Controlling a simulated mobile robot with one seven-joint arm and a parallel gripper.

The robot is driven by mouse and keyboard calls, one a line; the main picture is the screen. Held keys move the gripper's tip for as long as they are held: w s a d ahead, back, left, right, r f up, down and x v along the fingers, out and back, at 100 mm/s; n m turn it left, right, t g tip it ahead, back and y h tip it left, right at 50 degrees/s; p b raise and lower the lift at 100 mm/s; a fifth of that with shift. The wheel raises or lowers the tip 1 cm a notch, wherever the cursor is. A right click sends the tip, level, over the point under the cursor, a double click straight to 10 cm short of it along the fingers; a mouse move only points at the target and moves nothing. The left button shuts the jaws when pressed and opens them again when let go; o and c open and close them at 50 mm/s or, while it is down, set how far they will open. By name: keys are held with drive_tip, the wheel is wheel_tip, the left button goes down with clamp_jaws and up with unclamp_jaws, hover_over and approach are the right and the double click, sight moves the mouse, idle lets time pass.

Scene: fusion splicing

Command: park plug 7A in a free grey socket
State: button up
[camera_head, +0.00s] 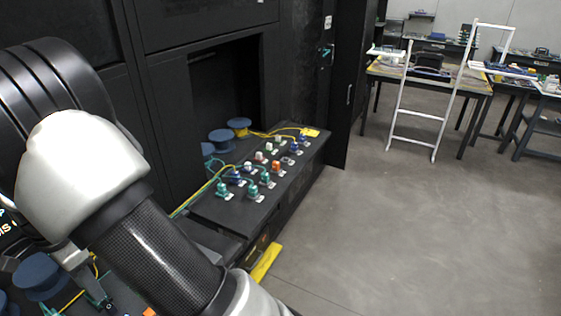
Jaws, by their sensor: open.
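A black panel (215,211) carries several small plugs with white label tags. Teal plugs (252,191) stand at its near side. Orange-red plugs (277,166), white plugs (259,155) and blue plugs (292,146) stand farther back. The tags are too small to read, so I cannot tell which plug is 7A. I cannot make out a free grey socket for certain. My arm fills the left foreground and hides part of the near bench. My gripper does not show.
Blue spools (221,138) with yellow cable stand behind the panel, beside the black cabinet (205,30). Another blue spool (42,275) shows at lower left. A white ladder-like frame (418,113) and tables stand at the back right. The grey floor (400,230) is clear.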

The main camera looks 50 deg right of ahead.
idle(0.9)
clamp_jaws()
drive_tip(key=shift+r, duration=0.1)
drive_tip(key=shift+r+p, duration=2.35)
drive_tip(key=shift+r, duration=0.6)
